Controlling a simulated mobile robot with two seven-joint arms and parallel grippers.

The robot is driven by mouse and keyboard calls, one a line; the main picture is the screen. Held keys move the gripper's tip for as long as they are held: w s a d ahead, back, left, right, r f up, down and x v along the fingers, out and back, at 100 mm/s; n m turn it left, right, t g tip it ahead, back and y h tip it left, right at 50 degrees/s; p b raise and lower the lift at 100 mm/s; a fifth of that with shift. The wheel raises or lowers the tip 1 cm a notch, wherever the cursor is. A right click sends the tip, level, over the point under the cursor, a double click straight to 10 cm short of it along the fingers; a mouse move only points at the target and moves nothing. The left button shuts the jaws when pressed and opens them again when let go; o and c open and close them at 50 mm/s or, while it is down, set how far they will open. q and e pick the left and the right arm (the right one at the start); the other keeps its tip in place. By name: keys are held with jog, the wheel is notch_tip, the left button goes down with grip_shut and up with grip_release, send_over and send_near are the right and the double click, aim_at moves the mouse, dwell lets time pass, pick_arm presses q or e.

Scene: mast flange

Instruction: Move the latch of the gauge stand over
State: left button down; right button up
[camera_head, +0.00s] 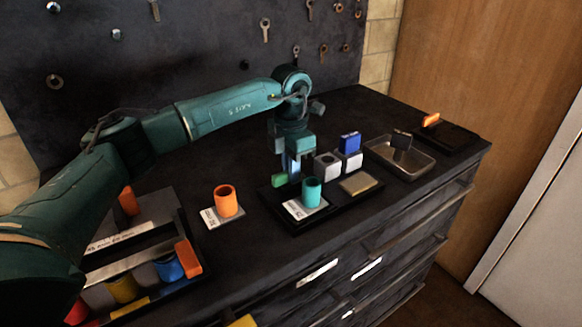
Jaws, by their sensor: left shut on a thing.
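The gauge stand (296,229) appears to be the low black base on the bench. A teal cylinder (312,191) stands upright on it beside a white label, and a small green piece (279,180) shows at its back left. My left gripper (293,176) comes down from above onto the back of this base, just behind the teal cylinder. Its fingers are shut on a small part there, apparently the latch, mostly hidden by the fingers. The exact position of the latch cannot be made out. My right gripper is not in view.
Right of the gripper are a grey block with a round face (327,165), a blue block (350,142) and a tan pad (358,184). A metal tray (418,168) lies further right. An orange cup (226,200) and a tray of coloured parts (150,272) are left.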

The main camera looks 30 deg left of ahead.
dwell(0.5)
pick_arm(q)
jog(key=c, duration=1.4)
grip_release()
jog(key=shift+c, duration=0.2)
notch_tip(320, 180, up, 13)
jog(key=shift+r+b, duration=0.15)
jog(key=shift+b, duration=0.15)
